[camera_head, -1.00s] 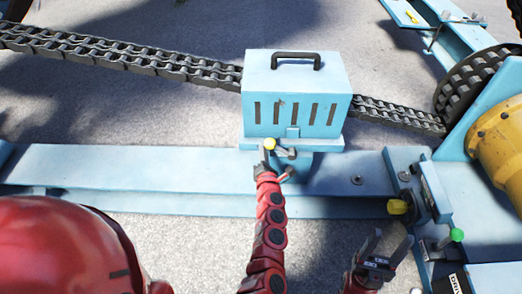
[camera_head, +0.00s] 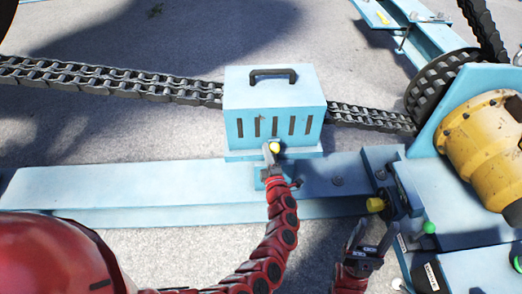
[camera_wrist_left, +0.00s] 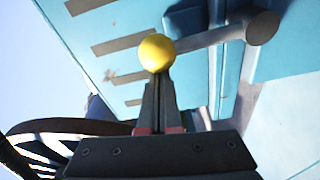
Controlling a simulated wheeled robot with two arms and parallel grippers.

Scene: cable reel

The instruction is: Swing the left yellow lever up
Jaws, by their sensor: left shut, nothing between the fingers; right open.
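The yellow lever knob (camera_head: 275,147) is at the lower front of the blue slotted box (camera_head: 273,127). In the left wrist view the yellow knob (camera_wrist_left: 155,52) sits on a grey bar running right to a round pivot (camera_wrist_left: 262,27); the knob end points toward the box's slots. My left gripper (camera_head: 269,150) is at the knob. Its fingers (camera_wrist_left: 158,85) are shut together, tips right at the knob, with nothing between them; exact contact is hard to tell. My right gripper (camera_head: 365,238) is open and empty at the lower right, away from the lever.
A chain (camera_head: 110,80) runs through the box to a sprocket (camera_head: 435,90) on the right. A blue beam (camera_head: 120,185) lies below the box. Another yellow knob (camera_head: 375,204), a green knob (camera_head: 429,227) and a yellow motor housing (camera_head: 480,135) are at the right.

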